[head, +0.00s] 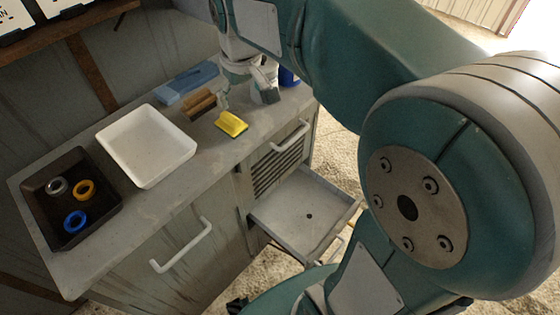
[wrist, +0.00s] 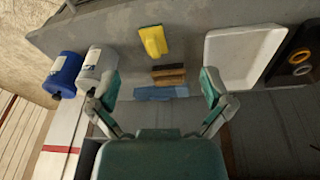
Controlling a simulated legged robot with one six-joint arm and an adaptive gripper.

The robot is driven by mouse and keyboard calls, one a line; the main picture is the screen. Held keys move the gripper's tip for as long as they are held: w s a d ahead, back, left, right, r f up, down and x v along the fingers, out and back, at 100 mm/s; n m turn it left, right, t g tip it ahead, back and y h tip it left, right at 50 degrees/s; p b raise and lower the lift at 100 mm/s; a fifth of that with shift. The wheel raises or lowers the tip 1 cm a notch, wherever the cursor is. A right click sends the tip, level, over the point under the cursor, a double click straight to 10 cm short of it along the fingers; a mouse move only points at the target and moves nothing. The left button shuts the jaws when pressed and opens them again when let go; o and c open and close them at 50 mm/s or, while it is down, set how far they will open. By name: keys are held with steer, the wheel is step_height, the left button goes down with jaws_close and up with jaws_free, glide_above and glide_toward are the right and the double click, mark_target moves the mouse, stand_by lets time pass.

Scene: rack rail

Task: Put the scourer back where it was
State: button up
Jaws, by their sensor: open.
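The scourer (head: 231,123), a yellow block with a darker edge, lies on the grey worktop near its front edge. It also shows at the top of the wrist view (wrist: 154,40). My gripper (wrist: 159,86) is open and empty, its two fingers spread wide above the worktop. In the wrist view the scourer is beyond the fingertips, between their lines and apart from them. In the head view my arm partly covers the far end of the worktop.
A brown wooden block (head: 198,103) and a light blue item (head: 187,82) lie behind the scourer. A white tray (head: 147,146) and dark tray (head: 107,224) with rings stand left. Blue (wrist: 63,73) and grey (wrist: 97,68) containers stand beside my gripper. A drawer (head: 297,214) is open, seemingly empty.

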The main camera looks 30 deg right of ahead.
steer(key=s+f+m+t, duration=0.2)
steer(key=s+t, duration=0.1)
steer(key=s, duration=1.5)
steer(key=shift+f+m, duration=0.15)
steer(key=shift+m, duration=0.15)
